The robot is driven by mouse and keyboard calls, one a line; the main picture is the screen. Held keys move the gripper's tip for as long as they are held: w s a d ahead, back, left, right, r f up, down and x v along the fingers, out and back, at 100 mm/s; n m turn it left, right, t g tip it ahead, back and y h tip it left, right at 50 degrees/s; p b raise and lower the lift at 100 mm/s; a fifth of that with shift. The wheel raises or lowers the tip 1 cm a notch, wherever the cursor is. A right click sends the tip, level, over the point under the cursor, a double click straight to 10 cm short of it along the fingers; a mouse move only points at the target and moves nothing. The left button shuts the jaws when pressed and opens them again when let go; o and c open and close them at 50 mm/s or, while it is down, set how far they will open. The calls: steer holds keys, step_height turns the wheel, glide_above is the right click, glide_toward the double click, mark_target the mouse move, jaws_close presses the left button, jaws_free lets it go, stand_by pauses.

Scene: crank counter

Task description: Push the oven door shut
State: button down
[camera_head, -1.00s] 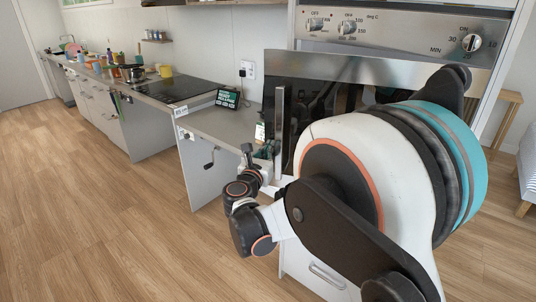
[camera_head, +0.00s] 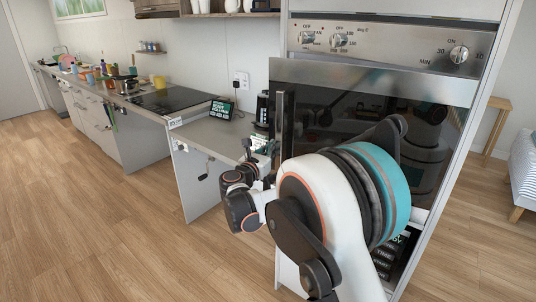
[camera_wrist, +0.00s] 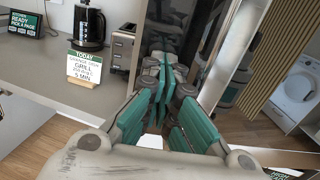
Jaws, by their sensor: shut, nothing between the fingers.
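The oven door (camera_head: 372,82) has a steel top band, dark glass and a vertical handle (camera_head: 282,125) at its left side. It looks slightly ajar, its left edge standing out past the cabinet's edge. My arm covers its lower part in the head view. My gripper (camera_wrist: 165,85), with teal finger pads, is shut and empty in the wrist view. It is close in front of the dark door glass, left of a bright upright bar (camera_wrist: 232,60), probably the handle. Whether it touches the door I cannot tell.
The oven's control panel (camera_head: 385,42) with knobs is above the door. Left of the oven, a counter (camera_head: 205,138) holds a small screen (camera_head: 221,110), a kettle (camera_wrist: 89,27), a toaster (camera_wrist: 122,48) and a sign (camera_wrist: 84,67). A wooden stool (camera_head: 497,125) is at right. Floor at left is clear.

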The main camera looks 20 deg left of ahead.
steer(key=w+d+m+h, duration=0.1)
steer(key=w+d, duration=0.2)
steer(key=w, duration=0.8)
steer(key=shift+w+r+h+p, duration=0.25)
steer(key=shift+w+h+p, duration=0.1)
steer(key=shift+h, duration=0.05)
steer(key=shift+r, duration=0.1)
